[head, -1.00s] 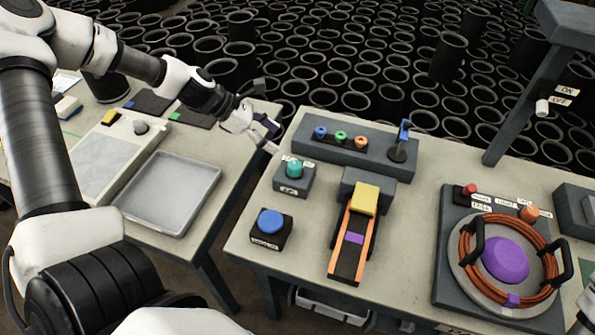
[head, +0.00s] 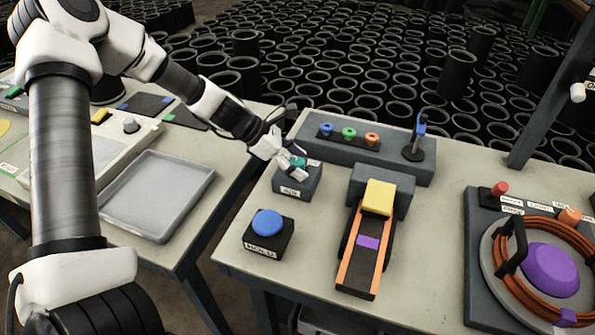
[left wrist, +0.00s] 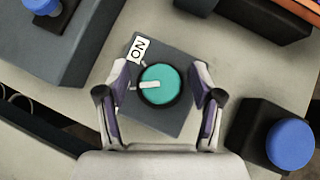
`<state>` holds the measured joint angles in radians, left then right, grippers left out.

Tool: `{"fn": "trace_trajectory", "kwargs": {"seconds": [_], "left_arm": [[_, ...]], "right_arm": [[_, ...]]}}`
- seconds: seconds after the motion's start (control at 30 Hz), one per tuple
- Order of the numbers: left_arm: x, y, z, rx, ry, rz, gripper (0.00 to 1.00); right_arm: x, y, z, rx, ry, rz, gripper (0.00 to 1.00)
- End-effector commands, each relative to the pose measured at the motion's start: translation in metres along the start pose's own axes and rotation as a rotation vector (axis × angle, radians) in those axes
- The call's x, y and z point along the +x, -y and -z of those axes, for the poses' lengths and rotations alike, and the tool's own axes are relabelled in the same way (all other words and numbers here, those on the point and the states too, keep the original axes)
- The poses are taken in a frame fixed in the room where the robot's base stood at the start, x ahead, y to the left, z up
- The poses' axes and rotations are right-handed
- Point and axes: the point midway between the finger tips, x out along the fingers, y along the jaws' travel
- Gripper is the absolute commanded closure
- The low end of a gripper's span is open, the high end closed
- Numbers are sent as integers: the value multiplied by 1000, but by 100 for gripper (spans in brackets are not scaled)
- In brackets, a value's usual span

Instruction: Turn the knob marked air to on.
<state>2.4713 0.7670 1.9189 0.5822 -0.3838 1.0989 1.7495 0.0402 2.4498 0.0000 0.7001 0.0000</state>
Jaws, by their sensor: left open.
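The teal air knob (head: 298,162) sits on top of a small grey box (head: 297,185) with a front label that seems to read AIR. In the left wrist view the knob (left wrist: 160,84) has a white pointer aimed left, at a small tick. A white ON label (left wrist: 139,48) lies up and left of it, so the pointer is not at ON. My left gripper (head: 283,158) is at the knob, open. In the left wrist view its two fingers (left wrist: 159,100) stand either side of the knob, with gaps. My right gripper is out of view.
A blue button (head: 267,223) on a black box stands in front of the knob box. A grey block (head: 385,158) with coloured pegs lies behind it. A ramp with a yellow block (head: 379,197) is to the right. An empty grey tray (head: 160,195) is on the left table.

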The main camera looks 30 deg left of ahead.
Motion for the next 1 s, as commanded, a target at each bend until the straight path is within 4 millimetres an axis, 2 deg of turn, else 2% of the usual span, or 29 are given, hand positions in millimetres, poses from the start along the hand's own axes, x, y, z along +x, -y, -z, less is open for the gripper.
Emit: {"fn": "trace_trajectory", "kwargs": {"seconds": [0.2,0.37,0.4,0.73,1.0], "left_arm": [[0,0,-1,0,1,-1,34],[0,0,-1,0,1,-1,90],[0,0,-1,0,1,-1,94],[-1,0,-1,16,0,16,94],[-2,-1,-2,100,-3,100,94]], "right_arm": [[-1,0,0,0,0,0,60],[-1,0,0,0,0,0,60],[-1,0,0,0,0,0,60],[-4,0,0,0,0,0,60],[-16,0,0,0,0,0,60]]}}
